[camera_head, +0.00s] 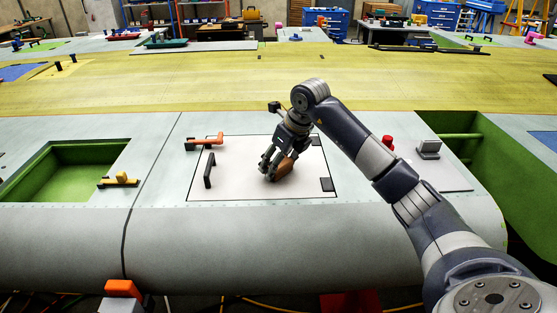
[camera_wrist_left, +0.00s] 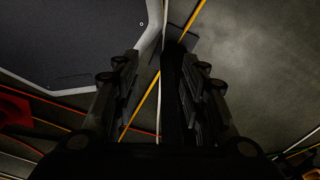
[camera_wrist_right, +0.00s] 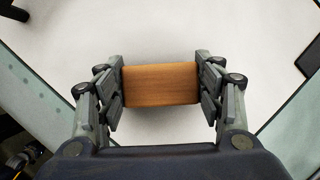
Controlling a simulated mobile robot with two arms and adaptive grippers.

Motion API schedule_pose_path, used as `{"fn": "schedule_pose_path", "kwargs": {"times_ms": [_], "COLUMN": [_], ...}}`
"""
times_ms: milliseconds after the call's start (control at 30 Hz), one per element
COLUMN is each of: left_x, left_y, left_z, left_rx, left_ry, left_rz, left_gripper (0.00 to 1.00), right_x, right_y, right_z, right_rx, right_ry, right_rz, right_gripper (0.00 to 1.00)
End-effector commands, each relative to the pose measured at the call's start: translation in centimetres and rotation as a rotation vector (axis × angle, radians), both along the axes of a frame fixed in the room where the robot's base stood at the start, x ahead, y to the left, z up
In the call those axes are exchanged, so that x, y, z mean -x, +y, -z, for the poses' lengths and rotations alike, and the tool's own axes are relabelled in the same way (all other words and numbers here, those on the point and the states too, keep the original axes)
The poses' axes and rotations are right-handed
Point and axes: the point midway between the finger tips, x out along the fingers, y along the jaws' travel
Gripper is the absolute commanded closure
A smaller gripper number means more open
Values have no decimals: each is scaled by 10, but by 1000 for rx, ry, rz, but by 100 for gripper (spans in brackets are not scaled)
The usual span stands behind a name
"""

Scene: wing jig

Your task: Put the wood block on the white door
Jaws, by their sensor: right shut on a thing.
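The white door (camera_head: 235,180) is a pale panel with a dark outline, set in the grey wing skin and carrying a black handle (camera_head: 209,170) on its left part. The wood block (camera_head: 286,167) is brown and sits between the fingers of my right gripper (camera_head: 274,170), over the right half of the door. In the right wrist view the wood block (camera_wrist_right: 160,84) is clasped at both ends by the right gripper (camera_wrist_right: 160,88), with white surface around it. I cannot tell whether the block touches the door. My left gripper (camera_wrist_left: 160,90) shows only in the left wrist view, open and empty above the floor.
An orange clamp (camera_head: 206,142) sits at the door's upper left edge. A green open bay (camera_head: 70,170) with a yellow clamp (camera_head: 120,180) lies left. A red knob (camera_head: 387,143) and a grey block (camera_head: 429,149) stand right, near another green opening (camera_head: 455,130).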

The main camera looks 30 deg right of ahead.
Motion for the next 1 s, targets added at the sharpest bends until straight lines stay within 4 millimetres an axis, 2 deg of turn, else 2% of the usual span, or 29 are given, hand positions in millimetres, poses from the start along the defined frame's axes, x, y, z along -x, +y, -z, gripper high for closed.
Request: {"fn": "schedule_pose_path", "kwargs": {"times_ms": [300,333,400,833,1000], "left_x": [10,12,14,16,15], "left_y": [1,1,2,2,2], "left_z": [4,3,3,2,10], "left_rx": [-2,-3,-4,-4,-4], "left_ry": [16,19,23,25,24], "left_rz": [-2,-2,-2,-3,-3], "left_gripper": [61,61,61,61,61], "right_x": [0,0,0,0,8], "right_y": [0,0,0,0,-3], "right_z": [3,2,2,-2,-24], "right_rx": [0,-1,-1,0,0], "right_ry": [-2,-2,-2,-3,-8], "right_rz": [-1,-1,-1,-1,0], "right_gripper": [62,31,18,18,18]}}
